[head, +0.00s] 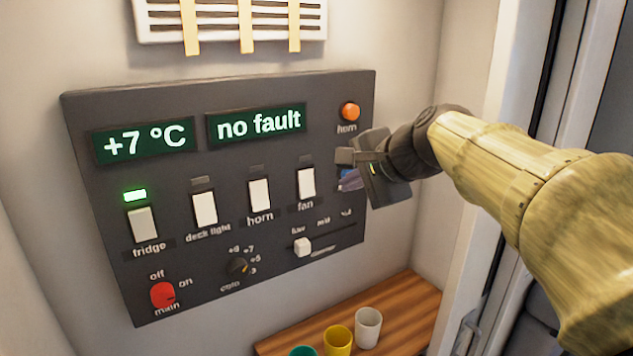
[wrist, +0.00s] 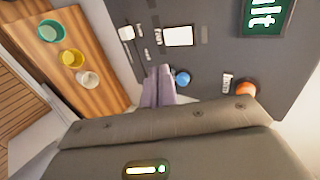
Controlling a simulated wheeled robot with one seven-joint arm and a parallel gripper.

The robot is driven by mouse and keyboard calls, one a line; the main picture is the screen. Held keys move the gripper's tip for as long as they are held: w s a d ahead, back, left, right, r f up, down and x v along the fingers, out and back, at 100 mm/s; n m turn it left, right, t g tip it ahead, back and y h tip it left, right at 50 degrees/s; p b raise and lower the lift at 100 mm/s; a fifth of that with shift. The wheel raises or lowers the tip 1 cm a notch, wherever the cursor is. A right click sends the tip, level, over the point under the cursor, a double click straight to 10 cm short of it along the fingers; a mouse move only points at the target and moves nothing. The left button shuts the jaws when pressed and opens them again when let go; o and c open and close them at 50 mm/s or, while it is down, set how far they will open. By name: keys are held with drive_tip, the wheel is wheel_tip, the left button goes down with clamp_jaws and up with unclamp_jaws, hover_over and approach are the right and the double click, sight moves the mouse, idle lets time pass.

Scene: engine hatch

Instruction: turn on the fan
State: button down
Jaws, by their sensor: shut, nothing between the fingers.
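The fan switch (head: 306,184) is a white rocker on the dark panel (head: 215,285), rightmost in the row of switches, with "fan" printed under it. The small lamp (head: 307,166) above it is dark. The switch also shows in the wrist view (wrist: 178,36). My gripper (head: 346,178) is shut and empty, just right of the fan switch and in front of the panel. In the wrist view its closed fingertips (wrist: 158,84) are beside a blue button (wrist: 183,79), apart from the fan switch. In the head view the gripper partly hides that button.
An orange horn button (head: 350,111) is above my gripper. A white dimmer slider (head: 303,246) is below the fan switch. Fridge, deck light and horn switches are left; only the fridge lamp (head: 135,195) glows green. Cups stand on a wooden shelf (head: 400,300). A vent (head: 220,22) with strips is above.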

drive_tip(key=shift+w+a+f, duration=0.1)
drive_tip(key=shift+w+f, duration=0.05)
drive_tip(key=shift+f, duration=0.05)
drive_tip(key=p, duration=0.4)
approach(308, 194)
wheel_tip(308, 194, down, 3)
drive_tip(key=w, duration=0.1)
drive_tip(key=w+a+p, duration=0.2)
drive_tip(key=shift+w+a+f, duration=0.2)
drive_tip(key=shift+w+f, duration=0.05)
drive_tip(key=shift+w, duration=0.1)
drive_tip(key=shift+w+a+f, duration=0.15)
drive_tip(key=shift+w+a, duration=0.05)
drive_tip(key=shift+w, duration=0.1)
